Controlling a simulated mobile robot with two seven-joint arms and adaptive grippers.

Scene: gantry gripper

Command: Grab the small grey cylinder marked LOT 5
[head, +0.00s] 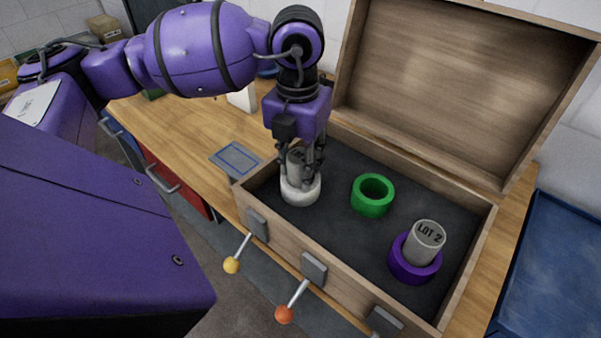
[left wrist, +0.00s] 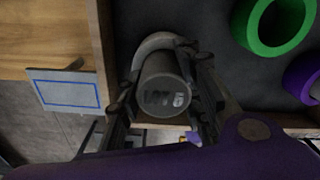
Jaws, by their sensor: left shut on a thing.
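The small grey cylinder marked LOT 5 (left wrist: 165,92) stands upright in a white ring holder in the wooden box; its top marking reads in the left wrist view. My left gripper (head: 301,169) points down over it, with a finger on each side, and is shut on it. In the head view the cylinder (head: 296,162) is partly hidden by the fingers. The white ring (head: 301,190) surrounds its lower part and also shows in the left wrist view (left wrist: 153,43). My right gripper is not in view.
The open wooden box (head: 284,246) also holds an empty green ring (head: 372,206) and a purple ring (head: 413,270) with a grey cylinder marked LOT 2 (head: 424,249). Levers with yellow (head: 232,265) and orange (head: 284,314) knobs stick out in front. The raised lid (head: 455,70) stands behind.

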